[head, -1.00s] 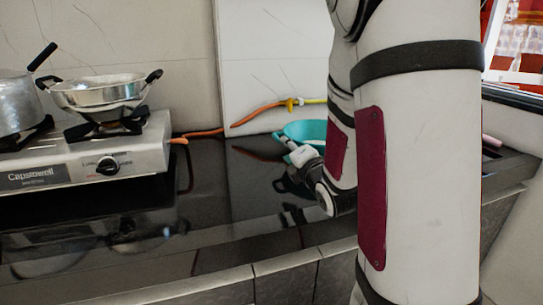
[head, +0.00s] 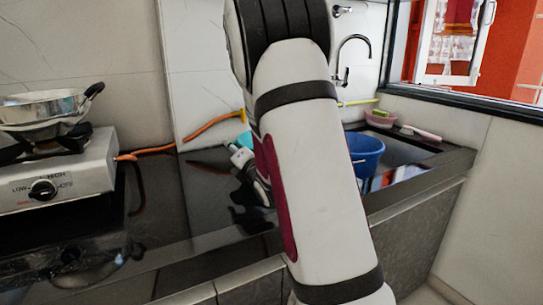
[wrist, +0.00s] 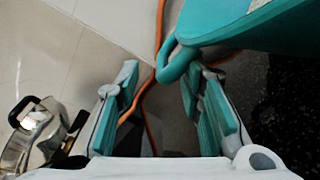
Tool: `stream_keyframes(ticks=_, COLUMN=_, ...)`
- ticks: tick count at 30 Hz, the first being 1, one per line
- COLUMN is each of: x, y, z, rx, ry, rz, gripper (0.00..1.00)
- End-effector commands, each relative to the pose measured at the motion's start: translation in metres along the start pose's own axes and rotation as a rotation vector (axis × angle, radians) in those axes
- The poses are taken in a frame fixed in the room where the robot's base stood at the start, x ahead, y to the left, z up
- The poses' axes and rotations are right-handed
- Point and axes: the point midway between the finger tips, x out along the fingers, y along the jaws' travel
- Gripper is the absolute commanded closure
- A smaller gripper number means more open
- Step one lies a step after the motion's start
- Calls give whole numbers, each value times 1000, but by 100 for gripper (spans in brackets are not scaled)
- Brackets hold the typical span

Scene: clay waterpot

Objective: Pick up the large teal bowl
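The teal bowl (head: 244,140) stands on the dark counter near the back wall, mostly hidden behind my arm in the head view. In the wrist view the bowl's body (wrist: 225,20) fills the upper right, and its loop handle (wrist: 167,73) hangs toward my fingertips. My gripper (wrist: 160,75) is open. The handle's end is between the fingertips or just beyond them, closer to the right finger; I cannot tell whether it touches. In the head view my gripper (head: 238,154) is partly visible beside the bowl.
A gas stove (head: 60,180) with a steel pan (head: 42,106) stands at left. An orange hose (head: 205,127) runs along the wall. The front counter is mostly clear.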

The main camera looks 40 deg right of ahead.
Motion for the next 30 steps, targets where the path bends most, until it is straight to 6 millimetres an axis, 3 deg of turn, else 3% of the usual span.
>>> stream_keyframes(ticks=7, x=35, y=-3, z=0, rx=-1, ry=0, rz=0, gripper=65)
stream_keyframes(ticks=17, x=41, y=-2, z=0, rx=-1, ry=0, rz=-1, gripper=65)
stream_keyframes(ticks=21, x=40, y=-2, z=0, rx=0, ry=0, rz=-1, gripper=97)
stream_keyframes(ticks=22, x=40, y=-2, z=0, rx=-1, ry=0, rz=-1, gripper=100)
stream_keyframes(ticks=30, x=40, y=-2, z=0, rx=-1, ry=-1, rz=0, gripper=100)
